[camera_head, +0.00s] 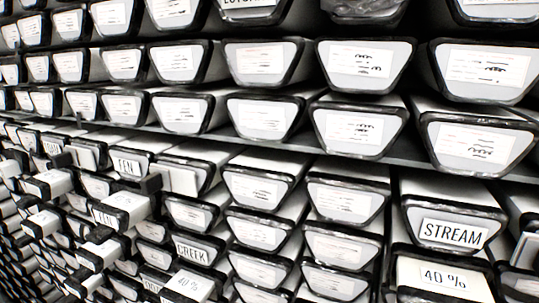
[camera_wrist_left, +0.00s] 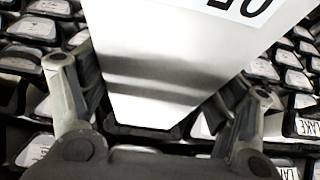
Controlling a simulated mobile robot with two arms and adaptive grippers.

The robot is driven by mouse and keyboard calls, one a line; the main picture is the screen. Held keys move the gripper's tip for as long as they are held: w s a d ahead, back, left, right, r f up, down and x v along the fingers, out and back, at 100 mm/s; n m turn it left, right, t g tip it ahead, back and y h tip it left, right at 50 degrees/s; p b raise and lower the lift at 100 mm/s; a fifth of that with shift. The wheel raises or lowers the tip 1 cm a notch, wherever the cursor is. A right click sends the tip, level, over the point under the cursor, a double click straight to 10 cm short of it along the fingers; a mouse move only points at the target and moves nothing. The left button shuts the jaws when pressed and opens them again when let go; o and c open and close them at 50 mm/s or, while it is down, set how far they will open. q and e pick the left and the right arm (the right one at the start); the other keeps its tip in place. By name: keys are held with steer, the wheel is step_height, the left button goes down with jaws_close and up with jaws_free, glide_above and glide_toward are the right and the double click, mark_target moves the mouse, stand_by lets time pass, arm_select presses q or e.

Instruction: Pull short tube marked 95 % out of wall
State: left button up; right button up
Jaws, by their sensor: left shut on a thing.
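In the left wrist view my left gripper (camera_wrist_left: 160,80) is shut on a pale grey tube (camera_wrist_left: 155,62) with tapered sides, one finger along each side. A white label with large black characters is cut off at the top edge, so I cannot read it whole. No tube clearly marked 95 % can be read in the head view. Neither gripper shows there, and my right gripper is in no view.
The head view is filled by a wall of stacked tubes with black-rimmed ends. Labels read STREAM (camera_head: 450,233), 40 % (camera_head: 443,277) and CREEK (camera_head: 196,252). A dark shelf edge (camera_head: 400,152) runs across.

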arm_select(q)
steer(key=shift+s+a+r+p, duration=0.1)
steer(key=shift+s+a+p, duration=0.45)
steer(key=shift+s, duration=0.55)
steer(key=shift+s+a+p, duration=0.4)
steer(key=shift+s+p, duration=0.4)
steer(key=shift+s, duration=0.35)
steer(key=shift+s+a+r+p, duration=0.1)
steer(key=shift+s+a+p, duration=0.45)
steer(key=shift+s, duration=0.55)
steer(key=shift+f, duration=0.1)
